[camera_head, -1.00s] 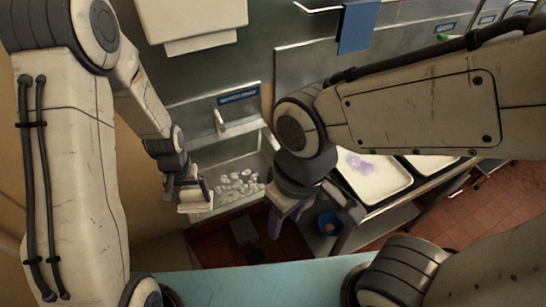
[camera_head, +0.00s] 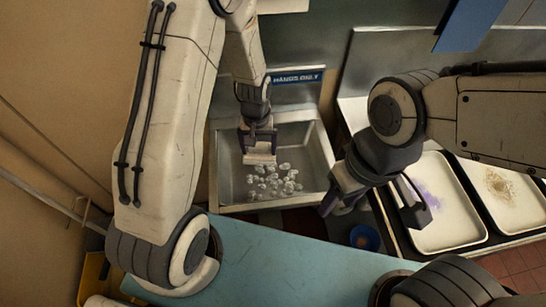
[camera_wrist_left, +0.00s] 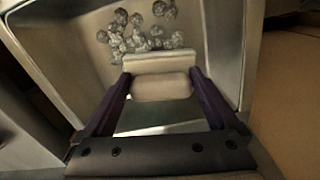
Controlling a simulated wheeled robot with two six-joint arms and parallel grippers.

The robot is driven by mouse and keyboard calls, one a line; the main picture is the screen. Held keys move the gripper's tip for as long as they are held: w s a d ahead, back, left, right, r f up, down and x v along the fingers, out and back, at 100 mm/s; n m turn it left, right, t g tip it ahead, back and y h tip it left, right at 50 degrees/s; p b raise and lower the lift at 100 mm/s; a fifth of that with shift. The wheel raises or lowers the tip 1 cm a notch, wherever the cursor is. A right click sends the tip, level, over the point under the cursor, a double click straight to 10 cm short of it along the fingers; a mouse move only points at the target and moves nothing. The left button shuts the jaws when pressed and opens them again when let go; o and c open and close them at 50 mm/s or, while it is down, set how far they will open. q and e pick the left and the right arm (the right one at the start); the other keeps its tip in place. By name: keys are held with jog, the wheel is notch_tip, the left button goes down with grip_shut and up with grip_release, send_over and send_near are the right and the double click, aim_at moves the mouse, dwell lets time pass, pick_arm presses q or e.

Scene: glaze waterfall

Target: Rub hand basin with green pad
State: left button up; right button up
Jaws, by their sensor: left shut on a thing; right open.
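The hand basin (camera_head: 228,165) is a steel sink under a blue "HANDS ONLY" label, with several whitish clumps (camera_head: 272,182) in it. My left gripper (camera_head: 259,143) is shut on a pale cream block-shaped pad (camera_head: 260,159) over the basin, left of most of the clumps. My right gripper (camera_head: 374,200) is open and empty, right of the basin near the trays.
A white tray with a purple stain (camera_head: 450,225) and a tray with a brown stain (camera_head: 500,190) lie at the right. A blue bowl (camera_head: 365,238) sits below my right gripper. A light blue surface (camera_head: 270,265) lies in front. A blue sheet (camera_head: 468,22) hangs at the top right.

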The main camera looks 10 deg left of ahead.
pick_arm(q)
jog(key=d+f+b, duration=0.1)
jog(key=w+d+f+n+b, duration=0.1)
jog(key=f, duration=0.1)
jog(key=w+d+f+n+b, duration=0.1)
jog(key=f, duration=0.1)
jog(key=shift+d, duration=0.25)
notch_tip(320, 180, down, 6)
jog(key=b, duration=0.5)
jog(key=shift+r, duration=0.25)
pick_arm(e)
notch_tip(320, 180, down, 10)
jog(key=shift+f, duration=0.2)
pick_arm(q)
jog(key=shift+f+b, duration=0.9)
jog(key=shift+f, duration=0.1)
pick_arm(e)
jog(key=shift+f, duration=0.65)
